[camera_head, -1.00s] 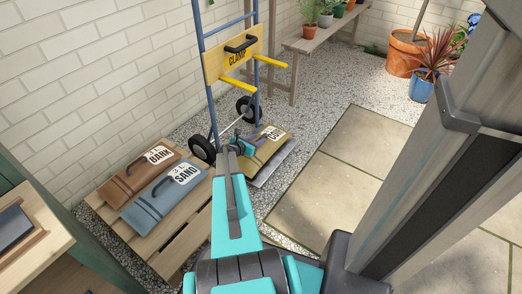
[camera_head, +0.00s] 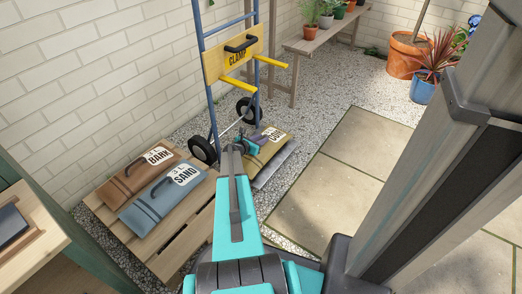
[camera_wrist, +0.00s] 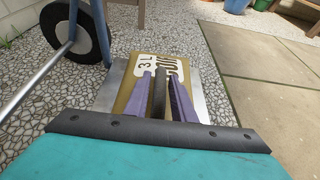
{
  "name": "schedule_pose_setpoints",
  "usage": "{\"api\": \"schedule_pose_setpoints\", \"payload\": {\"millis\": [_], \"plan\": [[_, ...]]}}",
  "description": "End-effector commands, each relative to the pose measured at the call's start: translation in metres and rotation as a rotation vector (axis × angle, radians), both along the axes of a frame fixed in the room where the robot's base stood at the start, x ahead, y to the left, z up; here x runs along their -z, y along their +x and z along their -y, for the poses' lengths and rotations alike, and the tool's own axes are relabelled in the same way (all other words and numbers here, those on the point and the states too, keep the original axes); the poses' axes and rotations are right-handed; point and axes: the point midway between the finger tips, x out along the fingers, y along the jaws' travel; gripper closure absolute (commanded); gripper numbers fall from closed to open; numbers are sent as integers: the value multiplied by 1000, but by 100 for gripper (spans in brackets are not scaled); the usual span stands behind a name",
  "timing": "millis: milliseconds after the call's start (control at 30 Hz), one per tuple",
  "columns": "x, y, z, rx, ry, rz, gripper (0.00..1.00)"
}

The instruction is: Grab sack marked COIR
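The sack marked COIR (camera_head: 268,142) is olive-tan with a white label and lies on the grey toe plate (camera_head: 270,172) of the blue hand truck. Part of the sack is hidden by my arm. The wrist view shows its label (camera_wrist: 146,65), with "3 L" legible and the rest partly covered. My gripper (camera_wrist: 160,82) is over the sack, its two purple fingers on either side of a dark upright handle (camera_wrist: 159,98). I cannot tell whether the fingers press on the handle. In the head view my gripper (camera_head: 244,146) is small and partly hidden.
The BARK sack (camera_head: 142,174) and SAND sack (camera_head: 160,197) lie on a wooden pallet (camera_head: 180,232) at the left. The hand truck carries a yellow CLAMP board (camera_head: 233,57) and black wheels (camera_head: 202,150). Gravel and paving slabs (camera_head: 325,192) are open to the right.

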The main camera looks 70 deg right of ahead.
Motion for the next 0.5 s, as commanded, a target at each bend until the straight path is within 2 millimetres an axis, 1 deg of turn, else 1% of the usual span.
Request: {"api": "schedule_pose_setpoints", "payload": {"millis": [33, 100, 133, 500], "plan": [[0, 0, 0, 0, 0, 0, 86], [0, 0, 0, 0, 0, 0, 98], [0, 0, 0, 0, 0, 0, 100], [0, 0, 0, 0, 0, 0, 100]]}}
